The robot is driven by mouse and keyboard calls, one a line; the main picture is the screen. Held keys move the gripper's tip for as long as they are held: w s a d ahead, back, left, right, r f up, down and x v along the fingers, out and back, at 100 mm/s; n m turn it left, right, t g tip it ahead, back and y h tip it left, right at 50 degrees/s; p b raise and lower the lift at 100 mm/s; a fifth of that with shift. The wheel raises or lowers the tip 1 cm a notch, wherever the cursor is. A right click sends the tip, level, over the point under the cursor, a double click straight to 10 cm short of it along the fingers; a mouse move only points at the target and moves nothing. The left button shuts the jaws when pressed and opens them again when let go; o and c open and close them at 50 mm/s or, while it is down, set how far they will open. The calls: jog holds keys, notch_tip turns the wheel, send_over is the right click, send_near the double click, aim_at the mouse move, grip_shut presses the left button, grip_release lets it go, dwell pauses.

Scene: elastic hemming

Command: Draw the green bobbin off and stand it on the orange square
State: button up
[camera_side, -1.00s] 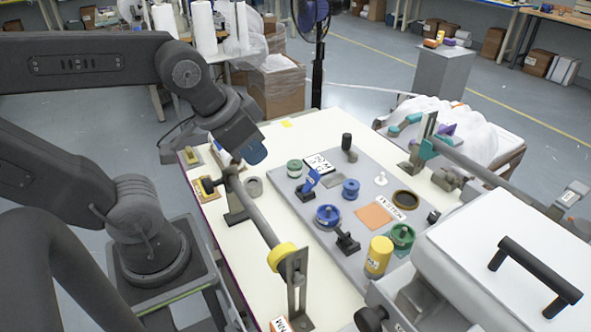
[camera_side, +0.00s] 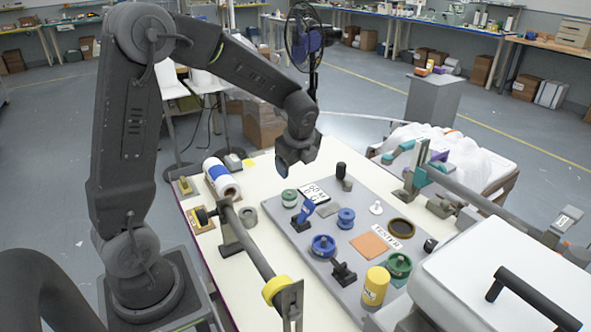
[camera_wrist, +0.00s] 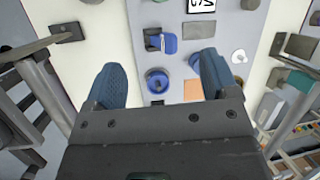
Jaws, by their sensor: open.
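A green bobbin (camera_side: 398,265) sits on a holder at the board's right front, beside the yellow cylinder. A second green bobbin (camera_side: 289,197) stands at the board's left back corner. The orange square (camera_side: 369,245) lies flat and bare mid-board; part of it shows in the wrist view (camera_wrist: 193,90). My gripper (camera_side: 284,168) is above the board's back left, well above the surface, away from the front bobbin. In the wrist view my gripper (camera_wrist: 162,80) has its blue fingers apart and nothing between them. My gripper body hides the front of the board there; I cannot make out a green bobbin.
A blue bobbin (camera_side: 323,246) on a holder, a small blue bobbin (camera_side: 346,218), a blue-handled clamp (camera_side: 304,211), a black clamp (camera_side: 343,272) and the yellow cylinder (camera_side: 375,286) crowd the board. A bar with a yellow ring (camera_side: 276,289) runs along the left. A white machine (camera_side: 480,270) fills the right front.

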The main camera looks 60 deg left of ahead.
aim_at(290, 193)
jog(key=w+a+f+m, duration=0.1)
jog(key=a+f, duration=0.2)
jog(key=f, duration=0.3)
jog(key=w+a+f+m, duration=0.1)
jog(key=a+f, duration=0.2)
jog(key=f, duration=0.3)
jog(key=w+a+f+m, duration=0.1)
jog(key=a+f, duration=0.2)
jog(key=f, duration=0.3)
jog(key=shift+m+g, duration=0.3)
jog(key=shift+g, duration=0.1)
jog(key=shift+r, duration=0.1)
jog(key=shift+c, duration=0.5)
jog(key=shift+y, duration=0.3)
jog(key=c, duration=1)
